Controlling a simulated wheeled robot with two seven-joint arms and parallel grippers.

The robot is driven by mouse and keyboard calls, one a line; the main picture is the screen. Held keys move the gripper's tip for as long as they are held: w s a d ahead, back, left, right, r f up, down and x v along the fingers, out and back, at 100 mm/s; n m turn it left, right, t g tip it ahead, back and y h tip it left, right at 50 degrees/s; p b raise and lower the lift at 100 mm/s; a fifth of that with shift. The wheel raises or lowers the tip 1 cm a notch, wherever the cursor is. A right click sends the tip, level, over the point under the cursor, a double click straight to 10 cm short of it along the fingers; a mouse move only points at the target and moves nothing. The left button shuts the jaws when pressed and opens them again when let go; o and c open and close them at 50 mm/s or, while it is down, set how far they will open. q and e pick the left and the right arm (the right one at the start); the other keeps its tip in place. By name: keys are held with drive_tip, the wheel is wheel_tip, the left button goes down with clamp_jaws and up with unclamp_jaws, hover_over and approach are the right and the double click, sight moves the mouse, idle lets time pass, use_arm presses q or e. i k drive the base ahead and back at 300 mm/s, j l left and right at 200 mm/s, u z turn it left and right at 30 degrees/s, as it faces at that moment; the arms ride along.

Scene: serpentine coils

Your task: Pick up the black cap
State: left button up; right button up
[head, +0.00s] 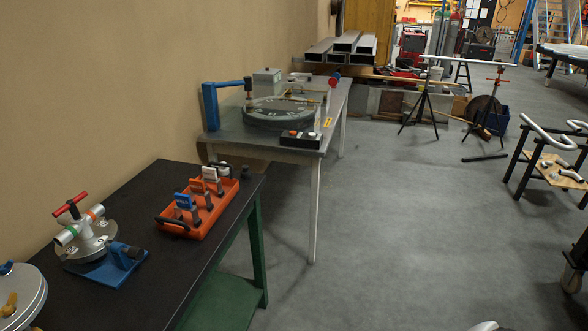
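A small dark upright piece (245,171) stands at the far right corner of the black tabletop, beside the orange tray; it may be the black cap, but it is too small to tell. A grey, dark-based piece (224,170) stands close to its left, at the tray's far end.
The black-topped table (172,269) with green legs holds an orange tray (205,220) of several handled tools, a blue-based fixture (108,270) and a round metal device (20,298). A second table (243,141) stands behind.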

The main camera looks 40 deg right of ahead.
sight(245, 174)
drive_tip(key=z, duration=0.9)
drive_tip(key=u, duration=1.4)
drive_tip(key=l+u, duration=0.45)
drive_tip(key=l, duration=0.2)
drive_tip(key=k+l+u, duration=0.1)
drive_tip(key=l+u, duration=0.3)
drive_tip(key=l, duration=0.2)
